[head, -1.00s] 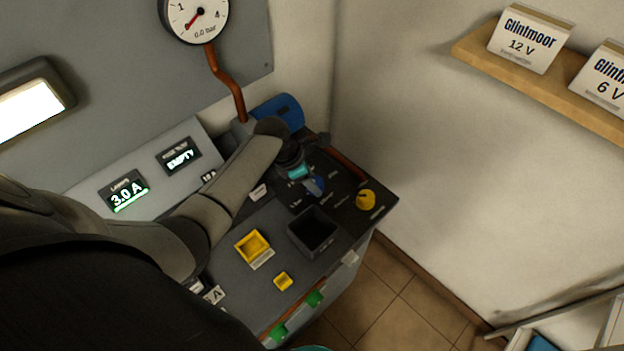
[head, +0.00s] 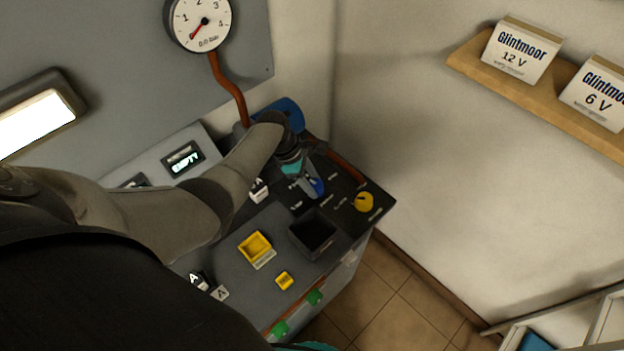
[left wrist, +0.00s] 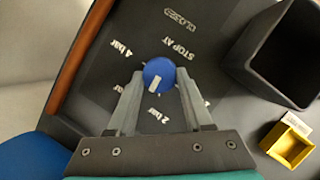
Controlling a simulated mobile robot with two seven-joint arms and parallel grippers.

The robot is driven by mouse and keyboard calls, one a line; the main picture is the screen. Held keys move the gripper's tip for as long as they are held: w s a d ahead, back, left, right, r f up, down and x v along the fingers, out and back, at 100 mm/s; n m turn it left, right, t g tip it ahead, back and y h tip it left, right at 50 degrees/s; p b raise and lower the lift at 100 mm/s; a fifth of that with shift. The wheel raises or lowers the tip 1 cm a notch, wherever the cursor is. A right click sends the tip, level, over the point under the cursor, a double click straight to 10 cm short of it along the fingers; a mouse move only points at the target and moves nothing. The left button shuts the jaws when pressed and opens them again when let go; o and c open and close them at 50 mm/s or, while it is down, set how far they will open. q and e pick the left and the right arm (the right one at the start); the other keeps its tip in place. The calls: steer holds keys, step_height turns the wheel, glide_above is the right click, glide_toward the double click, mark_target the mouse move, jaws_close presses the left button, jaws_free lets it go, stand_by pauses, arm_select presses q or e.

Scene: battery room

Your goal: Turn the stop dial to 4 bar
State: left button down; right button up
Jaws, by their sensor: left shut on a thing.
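The stop dial (left wrist: 158,73) is a round blue knob with a white mark, on a dark panel. In the left wrist view the mark points down and slightly left, towards the "2 bar" label (left wrist: 158,116). The "4 bar" label (left wrist: 122,50) is at the dial's upper left; "STOP AT" (left wrist: 180,48) is at its upper right. Other labels are partly hidden by the fingers. My left gripper (left wrist: 159,78) is shut on the dial, a finger on each side. In the head view the dial (head: 317,187) shows beside the fingertips. My right gripper is not in view.
A gauge (head: 202,22) on the wall has its needle at the low end. A yellow knob (head: 364,202), an open black bin (head: 313,233) and a yellow tray (head: 255,246) are on the bench. A copper pipe (left wrist: 82,55) runs along the panel's edge.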

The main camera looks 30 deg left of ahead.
arm_select(q)
steer(key=m, duration=0.1)
steer(key=m+g+b, duration=0.1)
steer(key=m, duration=0.1)
steer(key=m+b, duration=0.1)
steer(key=shift+w+f+m+g, duration=0.15)
steer(key=shift+w+m+g, duration=0.1)
steer(key=shift+m+g, duration=0.15)
steer(key=m+g+b, duration=0.1)
steer(key=m+b, duration=0.1)
steer(key=m+g+b, duration=0.1)
steer(key=m+b, duration=0.1)
steer(key=m, duration=0.1)
steer(key=shift+w+b, duration=0.2)
steer(key=shift+b, duration=0.2)
steer(key=m+b, duration=0.1)
steer(key=m, duration=0.1)
steer(key=m+g+y+b, duration=0.1)
steer(key=m+b, duration=0.1)
steer(key=shift+w+d+m+g, duration=0.1)
steer(key=shift+d+m+g, duration=0.05)
steer(key=shift+m+g, duration=0.2)
steer(key=m+b, duration=0.1)
steer(key=m, duration=0.1)
steer(key=m+y+b, duration=0.1)
steer(key=m, duration=0.1)
steer(key=shift+d+g+y+b, duration=0.15)
steer(key=shift+g+y+b, duration=0.15)
steer(key=shift+g, duration=0.05)
steer(key=shift+m, duration=0.35)
